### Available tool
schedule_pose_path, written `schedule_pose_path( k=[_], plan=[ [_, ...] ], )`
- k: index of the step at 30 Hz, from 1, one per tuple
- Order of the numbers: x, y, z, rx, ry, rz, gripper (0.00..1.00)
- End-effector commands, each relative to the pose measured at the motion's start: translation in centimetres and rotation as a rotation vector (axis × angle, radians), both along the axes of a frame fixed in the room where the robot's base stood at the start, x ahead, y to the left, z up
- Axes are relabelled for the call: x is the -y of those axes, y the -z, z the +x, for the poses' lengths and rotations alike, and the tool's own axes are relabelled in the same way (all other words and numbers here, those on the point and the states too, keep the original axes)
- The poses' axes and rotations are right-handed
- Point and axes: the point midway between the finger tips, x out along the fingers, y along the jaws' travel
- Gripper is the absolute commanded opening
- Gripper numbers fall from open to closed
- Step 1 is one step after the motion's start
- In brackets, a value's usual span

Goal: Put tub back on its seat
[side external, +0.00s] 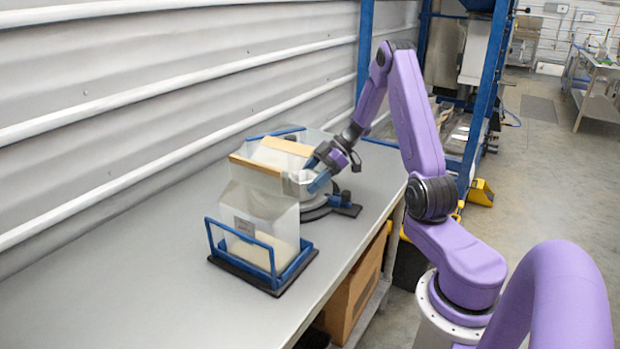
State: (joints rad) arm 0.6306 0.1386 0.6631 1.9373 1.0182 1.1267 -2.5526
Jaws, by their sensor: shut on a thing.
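My gripper (318,172) is shut at the right side of a small white tub (297,186), by a blue part that may be its handle or a fingertip. The tub appears to be above a dark round base (325,210) with a blue tab at its right. The exact contact is too small to see. The tub's left side is hidden behind the front clear hopper. Whether the tub touches the base, and which part is its seat, I cannot tell.
A clear hopper (262,207) with a tan top edge stands in a blue frame (292,270) in front left of the tub. Another clear hopper with a tan strip (287,146) stands behind. The grey bench (130,290) is bare at left; a ribbed wall runs behind.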

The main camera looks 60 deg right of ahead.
Motion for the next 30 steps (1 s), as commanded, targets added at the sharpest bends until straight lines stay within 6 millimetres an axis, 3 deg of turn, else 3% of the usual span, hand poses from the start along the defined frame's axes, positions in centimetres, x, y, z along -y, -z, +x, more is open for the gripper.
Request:
schedule_pose_path(
  k=[28,29,30],
  plan=[
    [0.0,0.62,0.0,0.0,0.0,0.0,0.45],
    [0.0,0.62,0.0,0.0,0.0,0.0,0.76],
    [0.0,0.62,0.0,0.0,0.0,0.0,0.89]
  ],
)
